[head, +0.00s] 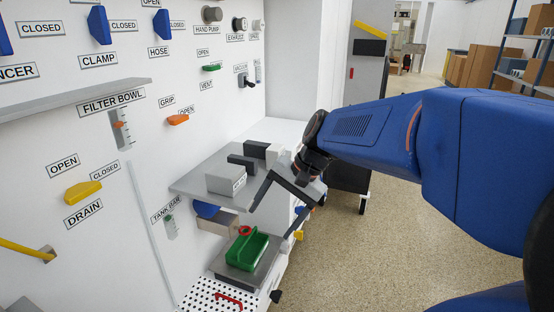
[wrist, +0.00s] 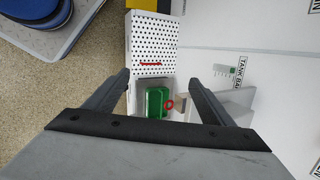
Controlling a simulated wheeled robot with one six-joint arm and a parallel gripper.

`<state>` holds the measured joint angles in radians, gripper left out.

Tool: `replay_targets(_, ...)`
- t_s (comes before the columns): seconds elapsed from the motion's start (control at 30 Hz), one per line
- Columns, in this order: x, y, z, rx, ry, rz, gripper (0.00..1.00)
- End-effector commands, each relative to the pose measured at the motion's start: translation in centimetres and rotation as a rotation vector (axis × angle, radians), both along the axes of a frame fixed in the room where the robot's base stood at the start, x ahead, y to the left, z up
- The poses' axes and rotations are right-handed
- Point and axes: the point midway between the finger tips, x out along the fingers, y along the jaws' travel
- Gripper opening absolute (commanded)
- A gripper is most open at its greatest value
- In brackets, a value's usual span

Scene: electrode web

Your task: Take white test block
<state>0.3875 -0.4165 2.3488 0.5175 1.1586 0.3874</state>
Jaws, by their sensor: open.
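A small white block (head: 274,154) stands on the grey shelf (head: 196,186) in the head view, at the shelf's far right end beside two dark blocks. A larger light grey box (head: 226,178) with a small label sits nearer on the same shelf. My gripper (head: 271,222) is open and empty, its dark fingers pointing down just off the shelf's right edge, to the right of and nearer than the white block. In the wrist view the open fingers (wrist: 158,78) have nothing between them, and the white block cannot be made out.
Dark blocks (head: 242,163) lie between the grey box and the white block. Below the shelf is a green tray (head: 247,249) with a red ring (head: 244,230), and a perforated plate (head: 205,296) with a red handle (head: 229,300). The labelled white wall panel is at left; open floor lies at right.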

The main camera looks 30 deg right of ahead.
Motion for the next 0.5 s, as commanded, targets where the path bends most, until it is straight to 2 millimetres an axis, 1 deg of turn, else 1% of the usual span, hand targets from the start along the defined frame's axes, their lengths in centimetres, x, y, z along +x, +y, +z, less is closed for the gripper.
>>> replay_targets(0.03, 1.2, -0.8, 0.2, 0.055, 0.024, -0.067, 0.77)
replay_targets(0.1, 2.8, -1.8, 0.6, 0.135, 0.052, -0.159, 0.77)
replay_targets(0.17, 4.2, -2.7, 1.0, 0.204, 0.072, -0.234, 0.77)
replay_targets(0.27, 6.3, -4.6, 1.7, 0.317, 0.105, -0.356, 0.77)
replay_targets(0.37, 8.5, -6.8, 2.3, 0.433, 0.134, -0.474, 0.77)
replay_targets(0.47, 10.5, -9.5, 2.9, 0.548, 0.16, -0.586, 0.77)
replay_targets(0.5, 11.2, -10.7, 3.2, 0.595, 0.167, -0.629, 0.77)
